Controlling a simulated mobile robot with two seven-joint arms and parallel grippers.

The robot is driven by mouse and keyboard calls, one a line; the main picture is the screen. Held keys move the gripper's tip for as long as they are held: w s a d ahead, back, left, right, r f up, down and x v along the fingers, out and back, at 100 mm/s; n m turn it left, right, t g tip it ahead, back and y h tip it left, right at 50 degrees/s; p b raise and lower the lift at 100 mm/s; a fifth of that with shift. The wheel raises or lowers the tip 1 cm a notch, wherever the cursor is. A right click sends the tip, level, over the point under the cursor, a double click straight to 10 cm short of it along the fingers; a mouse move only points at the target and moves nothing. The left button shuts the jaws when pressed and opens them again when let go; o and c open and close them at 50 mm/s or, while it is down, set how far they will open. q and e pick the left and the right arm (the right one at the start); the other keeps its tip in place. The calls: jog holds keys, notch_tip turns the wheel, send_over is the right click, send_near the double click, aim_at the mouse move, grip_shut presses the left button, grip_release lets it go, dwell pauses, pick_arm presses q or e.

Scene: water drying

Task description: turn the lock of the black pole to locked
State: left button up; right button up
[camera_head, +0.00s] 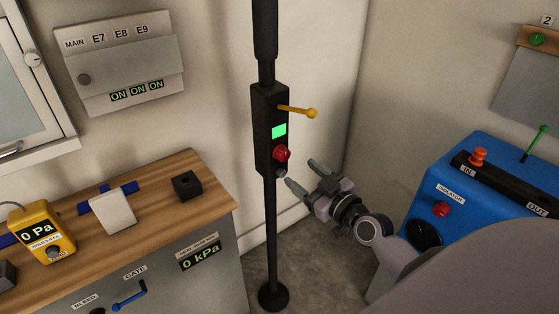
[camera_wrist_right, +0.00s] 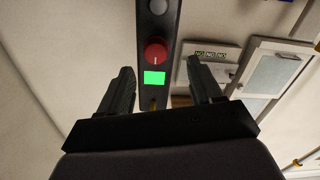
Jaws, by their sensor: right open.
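The black pole (camera_head: 265,65) stands upright on a round foot, with a black box on its middle. The box carries a yellow lever (camera_head: 298,111), a lit green screen (camera_head: 279,131), a red knob (camera_head: 282,153) and a small grey knob (camera_head: 281,172) below it. No label tells which part is the lock. In the right wrist view the picture is upside down; the red knob (camera_wrist_right: 155,52) has a pale mark, and the green screen (camera_wrist_right: 155,78) shows too. My right gripper (camera_head: 301,174) is open and empty, just right of the box's lower end, apart from the knobs. My left gripper is not in view.
A wooden bench (camera_head: 215,205) with a yellow gauge (camera_head: 42,235) stands at the left. A blue machine (camera_head: 470,165) stands at the right. A grey panel (camera_head: 120,62) hangs on the wall behind. Floor around the pole's foot is free.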

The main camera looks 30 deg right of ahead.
aim_at(285, 156)
jog(key=shift+w+r, duration=0.2)
jog(key=shift+w, duration=1.7)
jog(key=shift+w+r, duration=0.2)
jog(key=shift+w, duration=1.7)
jog(key=c, duration=1.1)
